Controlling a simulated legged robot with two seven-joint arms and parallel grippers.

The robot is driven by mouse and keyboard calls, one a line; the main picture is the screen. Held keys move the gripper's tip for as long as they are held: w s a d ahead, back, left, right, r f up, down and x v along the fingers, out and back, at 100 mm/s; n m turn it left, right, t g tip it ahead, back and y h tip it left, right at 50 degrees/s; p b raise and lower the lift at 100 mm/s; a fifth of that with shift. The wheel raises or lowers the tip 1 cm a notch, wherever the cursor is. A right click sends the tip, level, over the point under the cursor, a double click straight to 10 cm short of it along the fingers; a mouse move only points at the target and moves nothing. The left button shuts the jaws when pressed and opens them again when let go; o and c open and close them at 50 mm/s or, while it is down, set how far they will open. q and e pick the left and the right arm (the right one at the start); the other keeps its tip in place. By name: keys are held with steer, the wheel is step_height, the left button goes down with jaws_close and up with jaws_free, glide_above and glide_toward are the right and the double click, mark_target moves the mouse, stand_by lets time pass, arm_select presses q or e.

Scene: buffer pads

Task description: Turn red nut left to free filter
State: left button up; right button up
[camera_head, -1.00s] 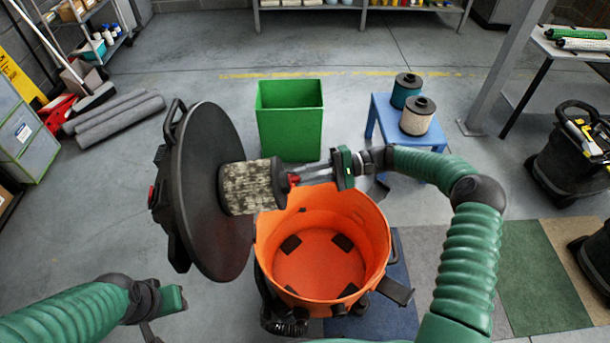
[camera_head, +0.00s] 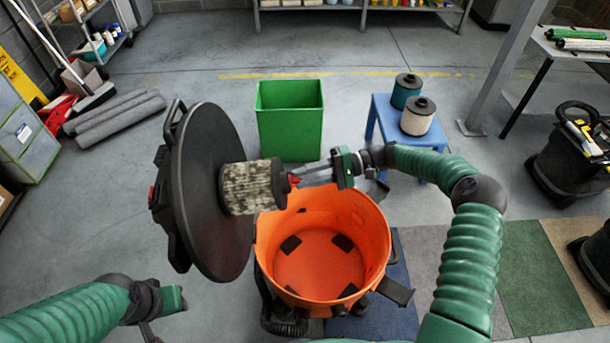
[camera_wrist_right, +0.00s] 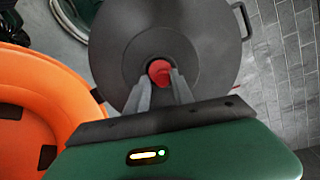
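The red nut (camera_head: 294,180) sits on the end of the dirty filter (camera_head: 248,187), which sticks out sideways from the round black lid (camera_head: 208,150). The lid stands on edge above the orange canister. My right gripper (camera_head: 298,179) reaches in from the right and its fingertips are at the nut. In the right wrist view the two fingers (camera_wrist_right: 161,84) lie on either side of the red nut (camera_wrist_right: 159,70) and look closed on it. My left gripper (camera_head: 172,300) is at the lower left, below the lid; its fingers are mostly hidden.
The open orange canister (camera_head: 377,235) stands below the filter. A green bin (camera_head: 290,120) is behind it. A blue stool (camera_head: 384,122) at the back right carries two filters, one teal (camera_head: 406,90) and one cream (camera_head: 418,120). A grey post (camera_head: 505,70) stands farther right.

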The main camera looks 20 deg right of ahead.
steer(key=shift+o, duration=1.4)
steer(key=shift+r, duration=0.1)
steer(key=s+d+r, duration=0.1)
steer(key=d+r, duration=0.1)
steer(key=d, duration=1.4)
steer(key=shift+s+d, duration=0.3)
steer(key=shift+d, duration=0.05)
